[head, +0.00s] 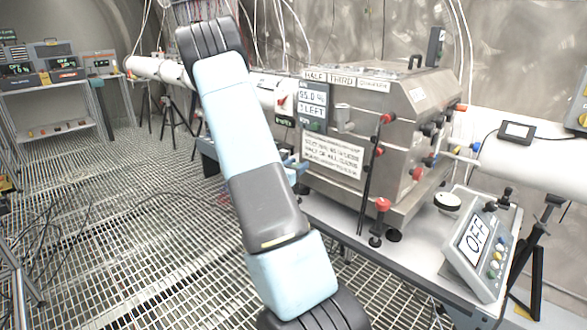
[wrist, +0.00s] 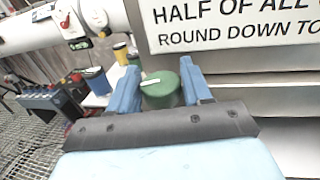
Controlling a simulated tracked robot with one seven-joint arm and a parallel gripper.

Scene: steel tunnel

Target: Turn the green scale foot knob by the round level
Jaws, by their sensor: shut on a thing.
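The green knob (wrist: 160,90), with a white mark on its top, stands between the two blue fingers of my gripper (wrist: 159,84) in the wrist view. The fingers are closed around its sides. In the head view part of my gripper (head: 293,168) shows just right of my arm, by the lower left side of the steel chamber; the green knob is hidden there. I cannot make out the round level for certain in either view.
A blue knob (wrist: 97,80) and a yellow knob (wrist: 120,52) stand left of the green one. The steel chamber (head: 400,165) with its sign (head: 332,158) rises close by. A control box reading OFF (head: 475,245) sits on the table's right. Grated floor lies left.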

